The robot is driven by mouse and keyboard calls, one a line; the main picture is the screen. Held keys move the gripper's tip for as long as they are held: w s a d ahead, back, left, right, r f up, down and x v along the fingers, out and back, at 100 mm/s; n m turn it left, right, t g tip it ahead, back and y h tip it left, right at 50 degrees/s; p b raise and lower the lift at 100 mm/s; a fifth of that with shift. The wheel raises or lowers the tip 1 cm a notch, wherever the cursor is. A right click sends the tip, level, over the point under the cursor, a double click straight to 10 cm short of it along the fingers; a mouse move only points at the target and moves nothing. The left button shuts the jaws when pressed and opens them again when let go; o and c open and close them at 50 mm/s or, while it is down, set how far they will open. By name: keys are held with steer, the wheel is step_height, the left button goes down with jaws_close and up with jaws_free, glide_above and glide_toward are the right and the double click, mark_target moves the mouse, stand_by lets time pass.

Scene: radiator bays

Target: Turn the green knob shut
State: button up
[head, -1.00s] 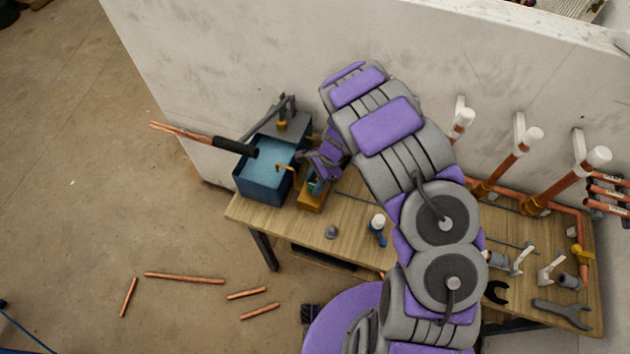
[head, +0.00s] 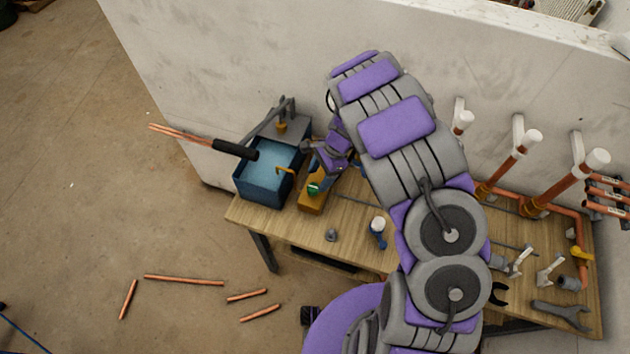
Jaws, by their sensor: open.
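The green knob (head: 314,188) sits on top of a yellow-orange block (head: 311,203) on the wooden bench, just right of the blue water-filled tank (head: 263,186). A thin yellow spout (head: 285,170) reaches from beside the block over the tank's edge. My gripper (head: 318,168) is open, above and slightly right of the knob. The knob shows clear of the fingers, and nothing shows between them. The far finger is partly hidden by the gripper body, so the exact gap to the knob cannot be told.
A black-handled bundle of copper rods (head: 235,149) juts out left above the tank. A blue-and-white bottle-like item (head: 377,230) and a small grey fitting (head: 331,235) lie on the bench front. Copper pipes with white caps (head: 515,155) stand at the right. The wall rises close behind.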

steer(key=p+v, duration=0.1)
steer(key=v, duration=1.2)
steer(key=s+d+r+n+h+b, duration=0.1)
steer(key=s+d+r+n+b, duration=0.1)
steer(key=s+d+r, duration=0.35)
steer(key=s+d+r+n+h+b, duration=0.1)
steer(key=s+n, duration=0.4)
steer(key=s, duration=0.9)
steer(key=s+d+r+n+h+b, duration=0.1)
steer(key=s+r+n, duration=0.3)
steer(key=s, duration=1.1)
steer(key=shift+s+r+n+h+b, duration=0.2)
steer(key=shift+s+n+h+b, duration=0.15)
steer(key=shift+n+h+b, duration=0.45)
steer(key=shift+n, duration=0.3)
